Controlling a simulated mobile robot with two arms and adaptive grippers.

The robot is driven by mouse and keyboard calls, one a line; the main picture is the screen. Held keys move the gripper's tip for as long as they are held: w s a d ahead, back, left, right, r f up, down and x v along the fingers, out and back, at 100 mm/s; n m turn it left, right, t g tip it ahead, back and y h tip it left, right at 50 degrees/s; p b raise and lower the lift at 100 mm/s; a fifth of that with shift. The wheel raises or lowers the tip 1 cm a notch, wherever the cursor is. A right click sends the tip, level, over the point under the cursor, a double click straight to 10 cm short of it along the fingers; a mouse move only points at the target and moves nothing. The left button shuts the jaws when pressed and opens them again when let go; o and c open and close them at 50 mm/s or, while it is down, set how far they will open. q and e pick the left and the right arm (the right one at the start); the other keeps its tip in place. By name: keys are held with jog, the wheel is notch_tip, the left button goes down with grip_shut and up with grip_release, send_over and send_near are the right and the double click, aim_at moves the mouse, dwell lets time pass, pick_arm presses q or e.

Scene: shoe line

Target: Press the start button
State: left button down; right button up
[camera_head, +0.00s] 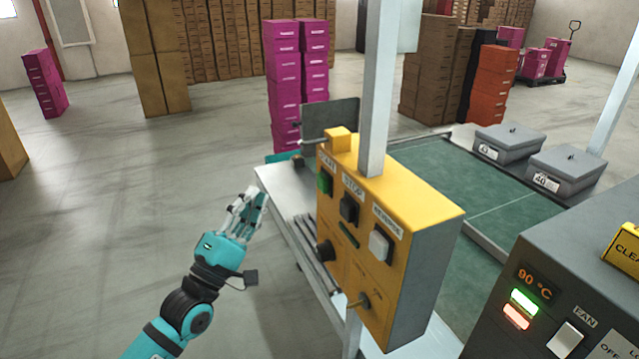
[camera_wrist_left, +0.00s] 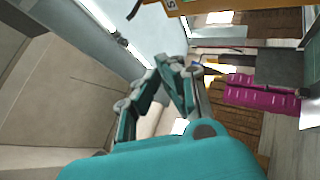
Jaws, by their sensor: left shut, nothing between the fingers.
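The start button is a green square button (camera_head: 324,182) at the upper left of a yellow control box (camera_head: 425,207), under a label that reads as START. A dark STOP button (camera_head: 348,208) and a pale button (camera_head: 380,244) sit to its right on the same face. My left gripper (camera_head: 256,196) is shut and empty, to the left of the green button and apart from it. In the left wrist view its fingers (camera_wrist_left: 178,62) are closed together, and an edge of yellow shows at the top. My right gripper is not in view.
A dark knob (camera_head: 325,250) and a key switch (camera_head: 360,301) sit lower on the box. A green conveyor (camera_head: 440,165) lies behind. A grey heater panel (camera_head: 550,285) stands at the right.

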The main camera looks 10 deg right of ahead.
aim_at(323, 183)
pick_arm(q)
jog(key=shift+w+d, duration=0.1)
jog(key=w+d, duration=0.2)
jog(key=d, duration=0.6)
jog(key=shift+w+b, duration=0.3)
jog(key=shift+b, duration=0.05)
jog(key=shift+d, duration=0.2)
dwell(1.1)
jog(key=shift+w+d, duration=0.15)
jog(key=shift+d, duration=0.15)
